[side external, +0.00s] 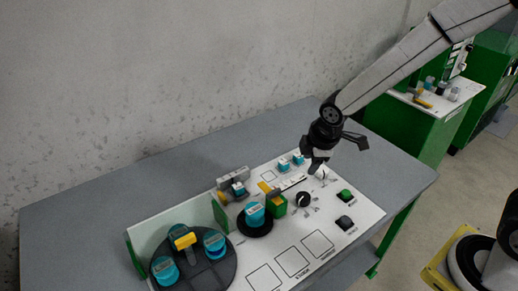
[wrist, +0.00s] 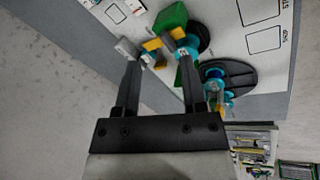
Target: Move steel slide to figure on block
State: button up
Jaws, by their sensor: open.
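My gripper (side external: 316,165) is above the right part of the white panel in the side view, near two small teal-topped pieces (side external: 291,162). In the wrist view its two fingers (wrist: 158,60) are apart with nothing held between them. A grey steel piece (side external: 232,175) with teal and yellow parts stands at the panel's back edge; I cannot tell for certain that it is the slide. A green block (side external: 277,206) with a yellow top stands in front of it; it also shows in the wrist view (wrist: 171,18). Any figure on a block is too small to read.
A black round tray (side external: 222,272) holds several teal cylinders. Another teal cylinder (side external: 255,214) stands on a small black disc. A black knob (side external: 303,199), a green button (side external: 345,195) and a black button (side external: 345,222) are at the right. The grey table (side external: 110,190) is clear behind.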

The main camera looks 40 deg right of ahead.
jog(key=w+a+f+n, duration=0.5)
jog(key=w+a+n, duration=0.2)
jog(key=w+n, duration=0.3)
jog(key=n+t, duration=0.1)
jog(key=n, duration=1.1)
send_near(222, 196)
jog(key=d+f, duration=0.1)
jog(key=shift+w+a+f+n, duration=0.2)
jog(key=shift+a+f+n, duration=0.2)
jog(key=shift+n, duration=0.4)
jog(key=shift+f, duration=0.15)
jog(key=shift+x, duration=3.75)
jog(key=shift+w, duration=0.2)
grip_shut()
